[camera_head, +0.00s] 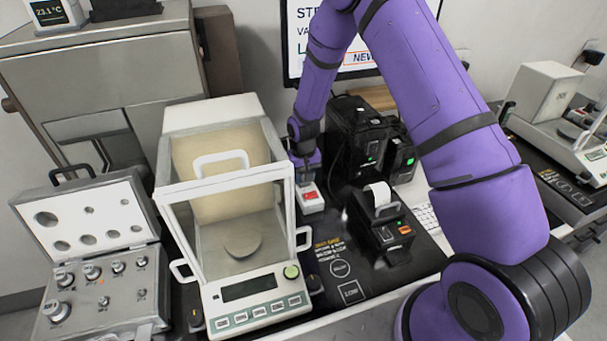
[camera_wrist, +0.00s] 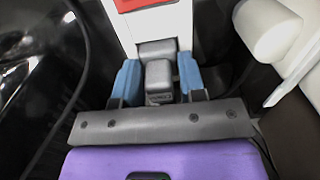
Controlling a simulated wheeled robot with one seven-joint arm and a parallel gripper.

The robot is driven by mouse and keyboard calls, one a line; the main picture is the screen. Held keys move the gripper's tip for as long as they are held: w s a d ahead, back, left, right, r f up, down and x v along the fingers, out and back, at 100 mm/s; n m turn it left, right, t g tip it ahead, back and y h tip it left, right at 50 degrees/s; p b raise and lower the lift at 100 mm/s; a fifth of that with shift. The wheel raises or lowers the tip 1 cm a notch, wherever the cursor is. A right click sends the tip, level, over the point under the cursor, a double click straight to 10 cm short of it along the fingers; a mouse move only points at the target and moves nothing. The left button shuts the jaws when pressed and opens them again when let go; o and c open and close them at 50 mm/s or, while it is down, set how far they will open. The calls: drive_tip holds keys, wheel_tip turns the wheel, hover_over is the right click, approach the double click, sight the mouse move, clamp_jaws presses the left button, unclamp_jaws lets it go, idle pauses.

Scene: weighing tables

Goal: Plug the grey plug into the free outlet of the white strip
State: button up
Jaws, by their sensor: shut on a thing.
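The white strip (camera_head: 311,198) lies on the dark mat right of the balance, with a red switch on its near end. It also shows at the top of the wrist view (camera_wrist: 158,22), with part of the red switch. My gripper (camera_head: 306,172) is over the strip's far end in the head view. In the wrist view its blue fingers (camera_wrist: 158,68) are shut on the grey plug (camera_wrist: 158,78), which is in line with the strip's end. The plug's front and the outlets are hidden, so I cannot tell whether the plug is seated.
The glass-fronted balance (camera_head: 248,286) stands close left of the strip. Black boxes (camera_head: 355,135) and a small printer (camera_head: 384,222) stand to the right. A case of weights (camera_head: 95,270) is at far left. Dark cables run beside the strip.

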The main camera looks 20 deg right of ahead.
drive_tip(key=shift+f, duration=0.2)
drive_tip(key=o, duration=1)
wheel_tip(320, 180, up, 11)
drive_tip(key=shift+r, duration=0.1)
drive_tip(key=s+d+r+t, duration=0.15)
drive_tip(key=s+r, duration=0.45)
drive_tip(key=r, duration=0.6)
drive_tip(key=s+d+r+t, duration=0.1)
drive_tip(key=s+d+r, duration=0.35)
drive_tip(key=r, duration=0.75)
drive_tip(key=s+r+t, duration=0.1)
drive_tip(key=s+r, duration=0.3)
drive_tip(key=s, duration=0.8)
drive_tip(key=s+r+t, duration=0.1)
drive_tip(key=s+r, duration=0.4)
drive_tip(key=s, duration=0.8)
drive_tip(key=shift+s+d+r+t, duration=0.3)
drive_tip(key=shift+d+t, duration=0.05)
drive_tip(key=shift+d, duration=0.1)
